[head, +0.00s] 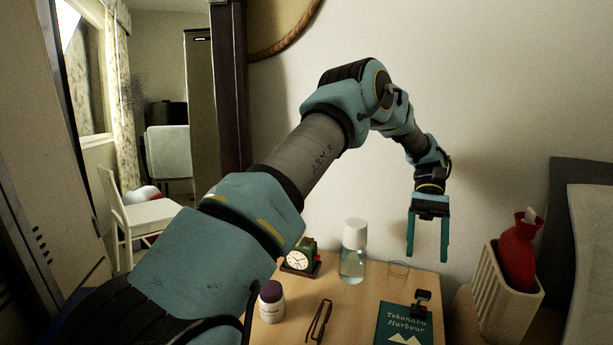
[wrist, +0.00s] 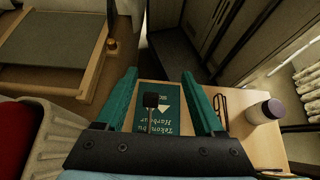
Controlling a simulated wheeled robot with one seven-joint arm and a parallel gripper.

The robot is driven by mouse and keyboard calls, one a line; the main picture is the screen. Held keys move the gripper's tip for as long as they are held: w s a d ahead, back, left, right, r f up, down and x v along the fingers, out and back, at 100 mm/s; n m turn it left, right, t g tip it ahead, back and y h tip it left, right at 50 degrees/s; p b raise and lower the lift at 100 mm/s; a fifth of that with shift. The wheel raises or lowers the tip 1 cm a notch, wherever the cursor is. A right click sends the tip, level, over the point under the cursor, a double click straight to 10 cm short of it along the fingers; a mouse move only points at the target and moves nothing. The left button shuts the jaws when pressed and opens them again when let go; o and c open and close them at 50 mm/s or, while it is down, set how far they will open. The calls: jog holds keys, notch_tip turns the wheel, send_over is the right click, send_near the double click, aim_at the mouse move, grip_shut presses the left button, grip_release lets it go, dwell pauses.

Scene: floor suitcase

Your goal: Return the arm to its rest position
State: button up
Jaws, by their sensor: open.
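My gripper (head: 427,240) is open and empty, with its teal fingers pointing down above the right side of a small wooden table (head: 343,317). In the wrist view the two fingers (wrist: 162,92) stand apart, with a dark green book (head: 390,326) titled Tekonabu Harbour seen between them below. A small black object (head: 421,300) lies on the book. My arm reaches out over the table, bent at the elbow. The fingers touch nothing that I can see.
A slatted cream bin (head: 502,290) holding a red bag (head: 520,252) is at the right. A wall is close behind.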

jog(key=w+a+r+n+t+h+p, duration=0.1)
jog(key=w+a+r+t+h+p, duration=0.2)
jog(key=a, duration=0.7)
jog(key=s+a+r+n+t+h, duration=0.1)
jog(key=a+t, duration=0.3)
jog(key=a, duration=0.9)
jog(key=s+a+r+n+t+h+p, duration=0.1)
jog(key=a+r+t, duration=0.3)
jog(key=a, duration=1)
jog(key=shift+s+r+n+t, duration=0.2)
jog(key=shift+s+n+t, duration=0.1)
jog(key=shift+s+t, duration=0.25)
jog(key=shift+w, duration=0.15)
